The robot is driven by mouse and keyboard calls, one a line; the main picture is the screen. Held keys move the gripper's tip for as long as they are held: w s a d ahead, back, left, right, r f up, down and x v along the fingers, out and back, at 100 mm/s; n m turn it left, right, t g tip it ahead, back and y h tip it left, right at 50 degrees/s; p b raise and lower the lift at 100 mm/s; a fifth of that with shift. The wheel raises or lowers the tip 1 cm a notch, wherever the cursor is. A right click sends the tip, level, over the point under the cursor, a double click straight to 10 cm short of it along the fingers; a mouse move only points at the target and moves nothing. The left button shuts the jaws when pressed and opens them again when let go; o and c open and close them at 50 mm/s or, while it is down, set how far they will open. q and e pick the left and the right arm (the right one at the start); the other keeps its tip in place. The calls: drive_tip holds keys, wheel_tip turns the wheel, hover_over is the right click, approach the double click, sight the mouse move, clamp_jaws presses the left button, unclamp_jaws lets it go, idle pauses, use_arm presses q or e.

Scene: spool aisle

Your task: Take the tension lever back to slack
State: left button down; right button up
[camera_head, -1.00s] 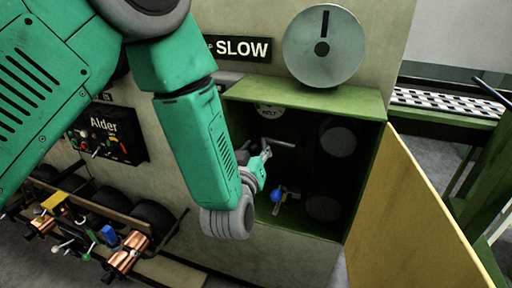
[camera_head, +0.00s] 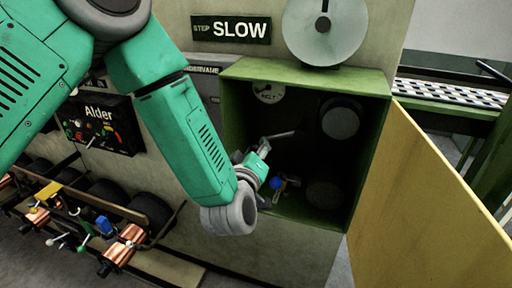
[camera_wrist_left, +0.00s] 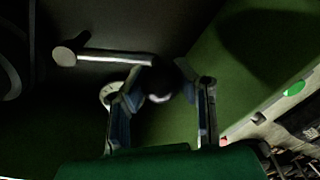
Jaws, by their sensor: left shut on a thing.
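The tension lever is a grey bar (camera_head: 284,134) inside the open green cabinet. In the left wrist view the bar (camera_wrist_left: 105,54) runs from a round pivot end on the left to a dark rounded knob (camera_wrist_left: 158,80). My left gripper (camera_head: 265,147) reaches into the cabinet from the left. In the left wrist view its two fingers (camera_wrist_left: 160,88) stand on either side of the knob, and it is shut on the lever's knob end. The fingers and shadow partly hide the knob in the head view. My right gripper is not in view.
The cabinet's green frame (camera_head: 300,74) surrounds the arm, and its yellow door (camera_head: 435,185) stands open at right. Below the lever are a blue ball knob (camera_head: 275,183) and a small yellowish handle (camera_head: 291,182). Round discs (camera_head: 340,121) sit at the cabinet's right.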

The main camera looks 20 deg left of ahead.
use_arm(q)
drive_tip(key=shift+d+f+n+b, duration=0.3)
drive_tip(key=shift+f+n+b, duration=0.15)
drive_tip(key=shift+f+n, duration=0.35)
drive_tip(key=c, duration=1.2)
unclamp_jaws()
drive_tip(key=shift+s, duration=0.1)
drive_tip(key=s, duration=1.1)
drive_tip(key=shift+s+d+r, duration=0.35)
drive_tip(key=shift+s+r, duration=0.05)
